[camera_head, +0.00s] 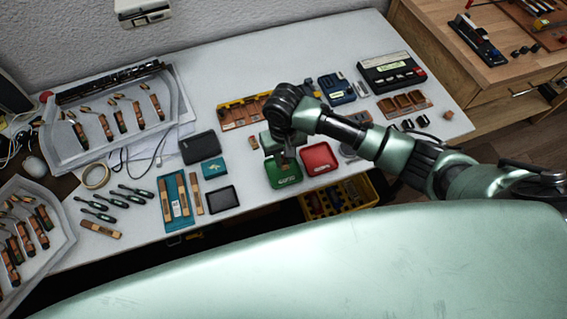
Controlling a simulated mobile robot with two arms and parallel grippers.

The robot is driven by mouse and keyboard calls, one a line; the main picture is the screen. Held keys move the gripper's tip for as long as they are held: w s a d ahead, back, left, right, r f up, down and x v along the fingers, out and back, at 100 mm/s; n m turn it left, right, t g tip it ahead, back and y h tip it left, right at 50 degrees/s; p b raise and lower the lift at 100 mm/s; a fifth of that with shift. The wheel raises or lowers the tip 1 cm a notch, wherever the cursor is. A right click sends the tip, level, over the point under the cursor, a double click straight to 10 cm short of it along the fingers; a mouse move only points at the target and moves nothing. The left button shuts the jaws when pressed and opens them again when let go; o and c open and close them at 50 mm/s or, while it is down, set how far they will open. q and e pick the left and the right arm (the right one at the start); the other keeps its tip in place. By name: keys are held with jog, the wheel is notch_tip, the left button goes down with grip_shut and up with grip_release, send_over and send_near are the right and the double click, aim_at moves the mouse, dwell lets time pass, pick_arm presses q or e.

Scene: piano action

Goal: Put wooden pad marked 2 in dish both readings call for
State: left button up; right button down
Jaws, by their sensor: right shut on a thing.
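My right gripper (287,160) points down over the green dish (285,181), its arm coming in from the right. It is shut on a small piece that is mostly hidden by the fingers, so its mark cannot be read. The red dish (320,158) stands just right of the green one. My left gripper is out of view.
Wooden holders with small pieces (404,103) lie near the black meter. A yellow bin (335,197) sits below the table's front edge. Trays of piano hammers (115,115), green-handled tools (98,214) and a black case (199,148) fill the left.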

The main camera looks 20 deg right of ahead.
aim_at(284, 162)
jog(key=shift+f, duration=2.2)
jog(key=c, duration=1.3)
grip_release()
jog(key=shift+f, duration=0.1)
notch_tip(284, 162, up, 12)
jog(key=shift+r, duration=0.15)
